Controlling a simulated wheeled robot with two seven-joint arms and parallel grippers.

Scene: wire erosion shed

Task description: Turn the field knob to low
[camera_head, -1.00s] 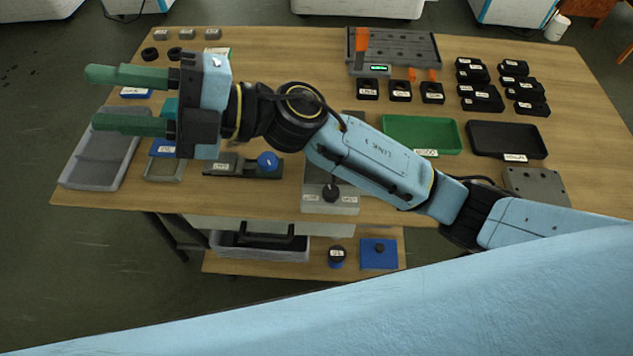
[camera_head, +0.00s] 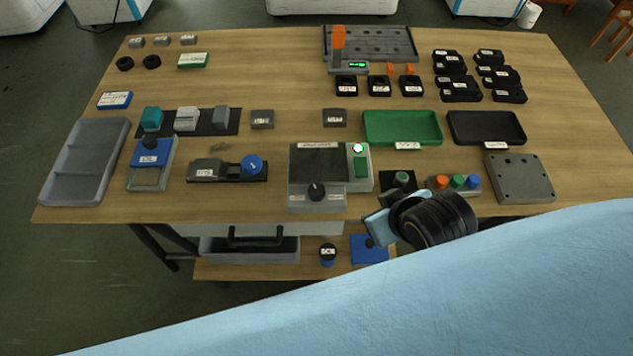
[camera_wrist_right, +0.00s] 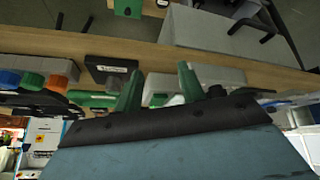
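The field knob appears to be the black knob (camera_head: 316,191) on the front of a grey box (camera_head: 301,165) with a dark top panel. Small white labels sit either side of it, too small to read. I cannot tell which label it points to. A dark knob shape (camera_wrist_right: 216,91) beside my right gripper's fingers in the wrist view may be the same knob. My right gripper (camera_wrist_right: 160,70) has its two green fingers apart with nothing clearly between them. In the head view its arm is in front of the table edge, right of the box, with fingers hidden. My left gripper is out of view.
A slider-like unit with a blue knob (camera_head: 252,165) is on the left.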

